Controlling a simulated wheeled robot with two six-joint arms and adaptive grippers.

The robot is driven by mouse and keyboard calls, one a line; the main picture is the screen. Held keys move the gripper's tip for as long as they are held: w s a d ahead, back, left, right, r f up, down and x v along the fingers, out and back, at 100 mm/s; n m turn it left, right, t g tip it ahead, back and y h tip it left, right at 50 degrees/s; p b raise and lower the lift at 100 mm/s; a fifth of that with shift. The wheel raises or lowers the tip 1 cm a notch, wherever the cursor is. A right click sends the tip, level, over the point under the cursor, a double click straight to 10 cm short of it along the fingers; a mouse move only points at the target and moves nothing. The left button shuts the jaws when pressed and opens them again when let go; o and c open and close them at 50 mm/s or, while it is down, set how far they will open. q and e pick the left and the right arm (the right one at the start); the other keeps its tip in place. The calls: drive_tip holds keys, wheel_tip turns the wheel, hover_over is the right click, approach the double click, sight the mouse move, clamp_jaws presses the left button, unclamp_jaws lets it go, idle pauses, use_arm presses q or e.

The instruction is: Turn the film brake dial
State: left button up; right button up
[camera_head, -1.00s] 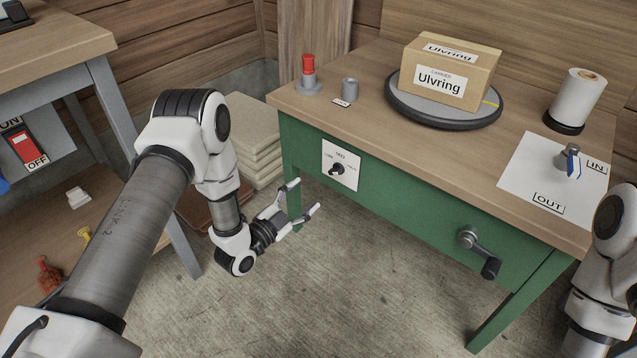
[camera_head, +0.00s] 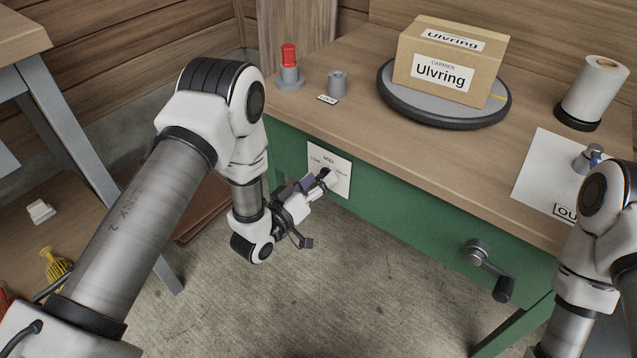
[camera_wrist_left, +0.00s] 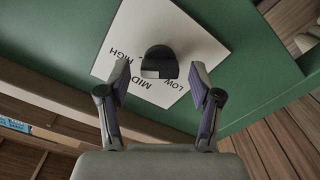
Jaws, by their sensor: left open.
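The film brake dial is a black knob on a white label plate (camera_head: 340,160) marked LOW, MID and HIGH, on the green bench front. In the head view my left gripper (camera_head: 318,182) is right at the plate and partly covers the dial. In the left wrist view the dial (camera_wrist_left: 160,60) shows between the fingertips, just beyond them, and my left gripper (camera_wrist_left: 160,84) is open, one finger to each side. I cannot tell whether a finger touches the dial. My right arm shows at the right edge, but its gripper is out of view.
On the bench top (camera_head: 440,150) stand a red-topped post (camera_head: 289,66), a grey cylinder (camera_head: 337,83), a round turntable (camera_head: 400,106) carrying an Ulvring box (camera_head: 450,60), and a white film roll (camera_head: 594,90). A crank handle (camera_head: 488,268) sticks out of the green front.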

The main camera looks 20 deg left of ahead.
use_arm(q)
drive_tip(key=shift+w, duration=0.2)
drive_tip(key=c, duration=1.1)
drive_tip(key=shift+r+p, duration=0.25)
drive_tip(key=shift+p, duration=0.25)
drive_tip(key=shift+c, duration=0.2)
drive_tip(key=shift+f+m, duration=0.1)
drive_tip(key=shift+m, duration=0.3)
drive_tip(key=shift+f, duration=0.1)
drive_tip(key=o, duration=1.1)
drive_tip(key=shift+o, duration=0.2)
drive_tip(key=shift+d, duration=0.1)
